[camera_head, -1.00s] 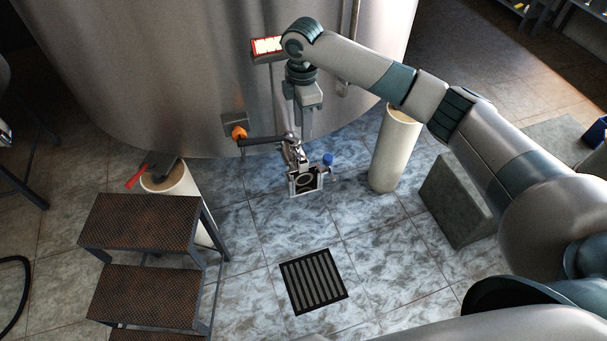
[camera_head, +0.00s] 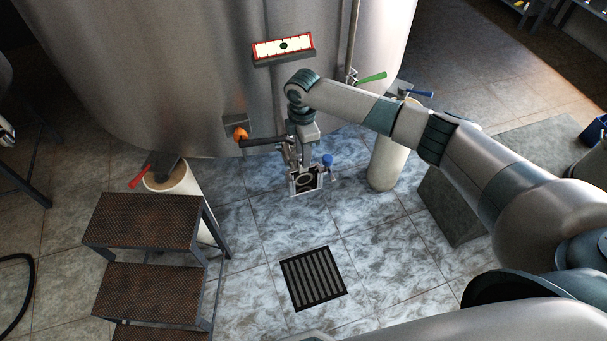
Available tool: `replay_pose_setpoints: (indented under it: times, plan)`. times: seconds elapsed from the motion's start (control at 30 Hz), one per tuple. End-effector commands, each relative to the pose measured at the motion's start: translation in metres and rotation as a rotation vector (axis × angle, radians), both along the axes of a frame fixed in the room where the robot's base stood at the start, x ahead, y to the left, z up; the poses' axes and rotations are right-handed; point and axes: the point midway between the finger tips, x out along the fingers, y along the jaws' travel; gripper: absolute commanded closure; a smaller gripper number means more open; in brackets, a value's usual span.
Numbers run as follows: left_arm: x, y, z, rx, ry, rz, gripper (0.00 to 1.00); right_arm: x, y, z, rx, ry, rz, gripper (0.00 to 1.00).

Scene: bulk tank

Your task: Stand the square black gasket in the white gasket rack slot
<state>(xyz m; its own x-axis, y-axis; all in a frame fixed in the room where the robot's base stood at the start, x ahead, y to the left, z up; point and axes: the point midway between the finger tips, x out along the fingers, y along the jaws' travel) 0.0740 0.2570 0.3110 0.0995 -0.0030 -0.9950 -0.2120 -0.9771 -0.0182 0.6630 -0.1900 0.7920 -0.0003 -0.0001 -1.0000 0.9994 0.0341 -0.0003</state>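My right gripper (camera_head: 301,152) points down in front of the steel tank, just above a small grey square frame with a dark, round-holed middle (camera_head: 305,181). Whether they touch, and whether the fingers are open or shut, is too small to tell. I cannot make out the square black gasket for certain; the dark part in that frame may be something else. I cannot clearly identify the white gasket rack either. My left gripper is not in view.
The steel tank (camera_head: 150,75) fills the back, with a red-edged white panel (camera_head: 283,46) and an orange-tipped dark bar (camera_head: 241,134). A step stool (camera_head: 146,222) stands left, a grey block (camera_head: 452,212) right. A floor drain (camera_head: 313,278) lies in open tiled floor.

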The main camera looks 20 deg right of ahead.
Motion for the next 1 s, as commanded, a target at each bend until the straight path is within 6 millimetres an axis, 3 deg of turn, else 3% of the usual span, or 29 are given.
replay_pose_setpoints:
  times: [0.27,0.63,1.0]
  plan:
    - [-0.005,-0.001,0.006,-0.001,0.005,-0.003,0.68,0.0,0.0,-0.007,0.0,0.001,0.0,0.66]
    - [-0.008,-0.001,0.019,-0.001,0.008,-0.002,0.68,0.0,-0.001,-0.048,0.0,0.001,0.0,0.66]
    - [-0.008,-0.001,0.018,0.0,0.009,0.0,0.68,0.0,-0.001,-0.052,0.0,0.0,0.0,0.66]
